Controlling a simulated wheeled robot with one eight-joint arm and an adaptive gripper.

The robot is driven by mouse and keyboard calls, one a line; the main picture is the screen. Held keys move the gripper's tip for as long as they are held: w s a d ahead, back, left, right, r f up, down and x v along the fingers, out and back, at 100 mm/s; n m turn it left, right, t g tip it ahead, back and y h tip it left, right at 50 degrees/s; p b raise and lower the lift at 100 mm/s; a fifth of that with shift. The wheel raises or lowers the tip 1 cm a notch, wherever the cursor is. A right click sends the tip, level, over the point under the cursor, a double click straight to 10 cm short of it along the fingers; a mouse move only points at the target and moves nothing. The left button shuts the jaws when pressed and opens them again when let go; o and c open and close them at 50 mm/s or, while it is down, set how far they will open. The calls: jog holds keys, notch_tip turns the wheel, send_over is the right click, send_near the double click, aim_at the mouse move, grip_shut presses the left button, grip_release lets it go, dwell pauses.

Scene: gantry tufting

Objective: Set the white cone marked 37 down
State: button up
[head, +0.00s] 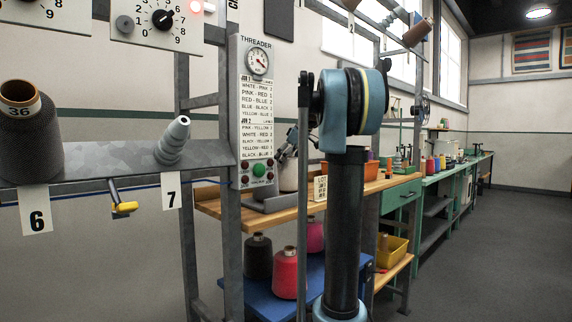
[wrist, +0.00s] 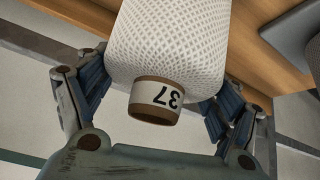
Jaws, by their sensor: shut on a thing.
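The white cone (wrist: 180,40) fills the middle of the wrist view, with its brown-edged tube end marked 37 (wrist: 156,98) towards the camera. My gripper (wrist: 160,92) is shut on it, with one blue-padded finger on each side. In the head view my gripper (head: 287,145) shows only in part behind my arm. A pale body, probably the cone (head: 289,177), shows below it, close over the wooden shelf (head: 225,208). Whether the cone touches the shelf is hidden.
An orange bin (head: 368,171) is to the right. Dark and red cones (head: 287,274) stand on a blue lower board. Upright frame posts (head: 229,180) stand close by; the floor at right is clear.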

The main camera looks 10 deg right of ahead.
jog(key=o, duration=1.7)
jog(key=v, duration=1.2)
